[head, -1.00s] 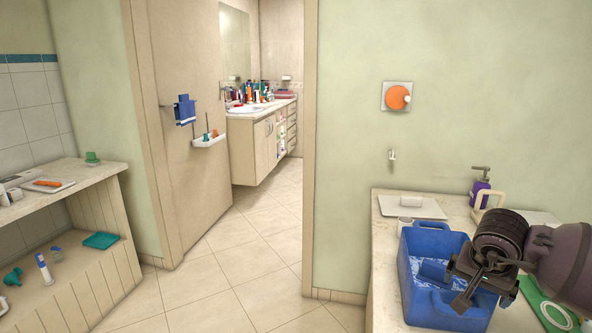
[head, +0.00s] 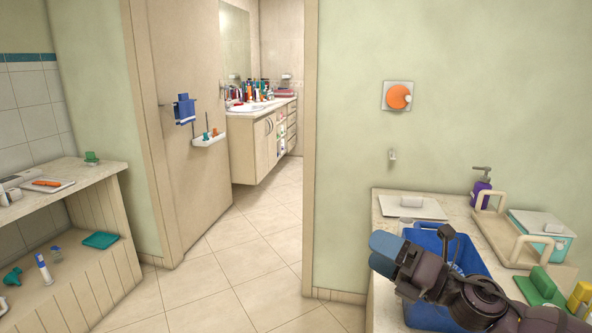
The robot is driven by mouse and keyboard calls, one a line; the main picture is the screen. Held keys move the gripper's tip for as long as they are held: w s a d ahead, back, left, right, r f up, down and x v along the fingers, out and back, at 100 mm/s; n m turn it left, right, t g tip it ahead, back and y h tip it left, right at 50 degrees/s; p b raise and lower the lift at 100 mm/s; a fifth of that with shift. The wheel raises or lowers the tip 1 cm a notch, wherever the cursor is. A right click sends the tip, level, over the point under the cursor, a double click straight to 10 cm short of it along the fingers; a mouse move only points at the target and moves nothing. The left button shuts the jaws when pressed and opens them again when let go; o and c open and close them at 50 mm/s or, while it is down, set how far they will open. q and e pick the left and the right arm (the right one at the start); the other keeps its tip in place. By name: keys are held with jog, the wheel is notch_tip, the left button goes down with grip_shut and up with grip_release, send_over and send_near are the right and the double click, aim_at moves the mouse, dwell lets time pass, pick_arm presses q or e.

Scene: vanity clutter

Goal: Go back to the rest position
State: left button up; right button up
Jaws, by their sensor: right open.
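My right arm comes in from the lower right in the head view. My right gripper (head: 440,246) is over the blue tub (head: 455,243) on the right counter. It is partly hidden by my own wrist; one dark finger shows at the tub's far side. It is open, and I see nothing held in it. A blue-grey rounded piece shows at the left end of the arm; I cannot tell what part it is. My left gripper is not in view.
The right counter holds a white tray (head: 413,207), a purple pump bottle (head: 480,190), a cream handled carrier (head: 500,226), a teal box (head: 545,240), green blocks (head: 541,283) and a yellow item (head: 580,297). A left shelf (head: 85,172) holds small items. The floor between is clear.

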jog(key=s+d+f+m+t+h, duration=0.1)
jog(key=s+d+f+m+h, duration=0.2)
jog(key=f+m, duration=0.45)
jog(key=s+d+f+m+t+h, duration=0.1)
jog(key=d+f+m+t+h, duration=0.3)
jog(key=m, duration=0.6)
jog(key=s+d+f+m+g+h, duration=0.1)
jog(key=s+d+f+m+h, duration=0.15)
jog(key=f+m+h, duration=0.4)
jog(key=s+d+f+m+g+h, duration=0.1)
jog(key=s+f+m+g, duration=0.1)
jog(key=s+f+m, duration=0.3)
jog(key=s+d+f+m+g+h+p, duration=0.1)
jog(key=s+f+m, duration=0.4)
jog(key=s+f, duration=0.6)
jog(key=s+g, duration=0.1)
jog(key=s, duration=0.5)
jog(key=shift+d+m+g+h+p, duration=0.3)
jog(key=shift+d+g+h, duration=0.05)
jog(key=shift+d+g, duration=0.05)
